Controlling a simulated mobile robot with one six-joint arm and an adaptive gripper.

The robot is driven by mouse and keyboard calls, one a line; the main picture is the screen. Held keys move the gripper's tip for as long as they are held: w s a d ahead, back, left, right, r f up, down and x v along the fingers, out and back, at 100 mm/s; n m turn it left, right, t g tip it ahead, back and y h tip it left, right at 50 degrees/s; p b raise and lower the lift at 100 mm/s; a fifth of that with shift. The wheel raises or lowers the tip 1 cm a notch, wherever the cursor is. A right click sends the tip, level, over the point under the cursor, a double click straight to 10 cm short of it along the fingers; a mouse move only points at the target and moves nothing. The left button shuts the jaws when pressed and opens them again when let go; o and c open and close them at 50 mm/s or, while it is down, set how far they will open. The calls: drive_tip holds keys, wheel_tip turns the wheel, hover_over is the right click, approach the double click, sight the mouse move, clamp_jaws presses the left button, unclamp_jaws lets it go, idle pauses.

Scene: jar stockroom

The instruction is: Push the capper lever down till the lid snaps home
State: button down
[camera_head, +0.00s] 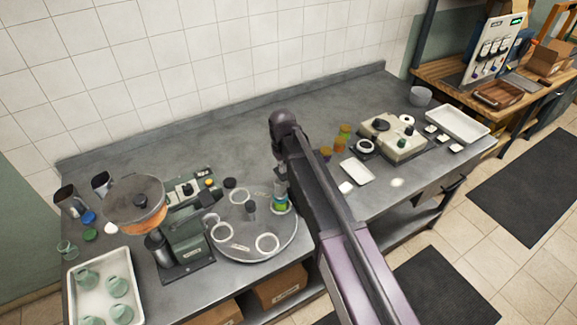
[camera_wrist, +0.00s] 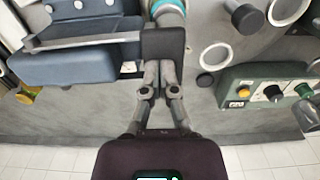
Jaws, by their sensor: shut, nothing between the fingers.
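In the wrist view a blue-grey machine (camera_wrist: 80,55), which looks like the capper, stands at left. A pale metal bar (camera_wrist: 85,42), apparently its lever, runs across it towards a dark block (camera_wrist: 164,44). My gripper (camera_wrist: 161,72) is shut and empty, its fingers reaching the block; I cannot tell whether they touch it.
A hopper machine (camera_head: 186,240) stands left of the turntable. A white tray of green jars (camera_head: 90,262) is at front left. A cream machine (camera_head: 396,140), amber jars (camera_head: 340,146) and a small white tray (camera_head: 357,171) are right of my arm. The bench back is clear.

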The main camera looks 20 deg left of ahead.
drive_tip(key=shift+r, duration=0.1)
drive_tip(key=shift+r+p, duration=2.65)
drive_tip(key=shift+p, duration=0.2)
drive_tip(key=shift+r+p, duration=2.5)
drive_tip(key=shift+r, duration=0.05)
drive_tip(key=s+d+f+m+b, duration=0.1)
drive_tip(key=d+f+m+b, duration=0.3)
drive_tip(key=d, duration=0.9)
drive_tip(key=s+d+f+m+b, duration=0.1)
drive_tip(key=d+f+b, duration=0.4)
drive_tip(key=d, duration=0.7)
drive_tip(key=s+d+f+m+b, duration=0.2)
drive_tip(key=s+d+f+b, duration=0.2)
drive_tip(key=d, duration=0.5)
drive_tip(key=s+d+f+m+b, duration=0.3)
drive_tip(key=s+d, duration=0.1)
drive_tip(key=d, duration=0.5)
drive_tip(key=shift+f+b, duration=0.35)
